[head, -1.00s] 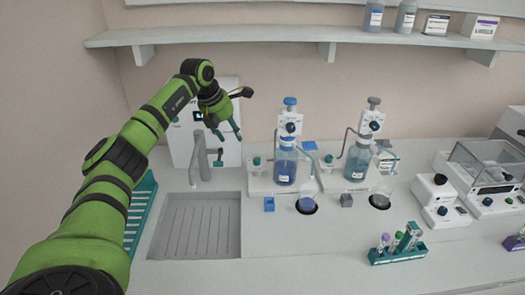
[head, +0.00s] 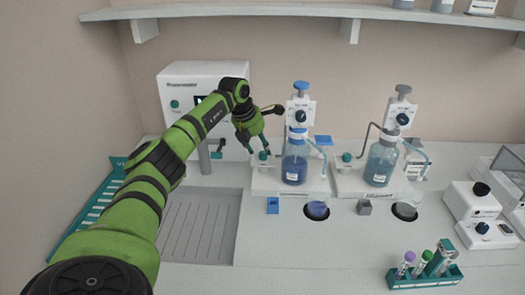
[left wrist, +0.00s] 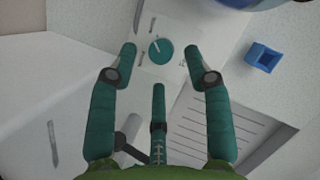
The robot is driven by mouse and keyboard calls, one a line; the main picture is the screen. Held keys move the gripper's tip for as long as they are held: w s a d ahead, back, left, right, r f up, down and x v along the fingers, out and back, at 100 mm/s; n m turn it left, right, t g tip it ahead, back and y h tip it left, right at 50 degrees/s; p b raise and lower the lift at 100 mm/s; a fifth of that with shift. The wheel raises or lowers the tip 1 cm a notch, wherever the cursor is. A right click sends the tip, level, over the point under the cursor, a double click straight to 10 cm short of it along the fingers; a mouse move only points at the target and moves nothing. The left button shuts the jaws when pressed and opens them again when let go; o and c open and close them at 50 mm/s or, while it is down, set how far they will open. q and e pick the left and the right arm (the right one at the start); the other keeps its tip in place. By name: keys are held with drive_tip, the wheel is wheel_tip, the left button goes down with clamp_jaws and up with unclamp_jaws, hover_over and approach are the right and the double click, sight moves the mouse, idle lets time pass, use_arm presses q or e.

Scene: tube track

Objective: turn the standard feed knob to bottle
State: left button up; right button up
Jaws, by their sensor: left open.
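The teal feed knob (head: 262,155) stands on the white base of the left bottle unit with the blue-topped dispenser (head: 300,117). In the left wrist view the round knob (left wrist: 160,51) shows a short white pointer mark, directed up and slightly left. My left gripper (head: 256,149) is open just above this knob. In the left wrist view the teal fingertips (left wrist: 160,49) lie on either side of the knob, with clear gaps. Whether they are down at knob height I cannot tell. A similar teal knob (head: 347,157) is on the right bottle unit. The labels are too small to read.
The left blue bottle (head: 294,163) stands close right of my gripper, and the right bottle (head: 381,160) is farther right. A small blue block (head: 272,205) is in front. The sink (head: 195,225) and white dispenser box (head: 184,105) are at left.

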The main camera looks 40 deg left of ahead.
sight(263, 153)
use_arm(q)
drive_tip(key=shift+x, duration=1.1)
drive_tip(key=shift+w+f+p, duration=0.15)
drive_tip(key=shift+f+p, duration=0.15)
drive_tip(key=shift+f, duration=0.05)
drive_tip(key=shift+w+f, duration=0.1)
drive_tip(key=shift+f, duration=0.15)
drive_tip(key=shift+r, duration=0.1)
clamp_jaws()
use_arm(e)
drive_tip(key=shift+r, duration=0.55)
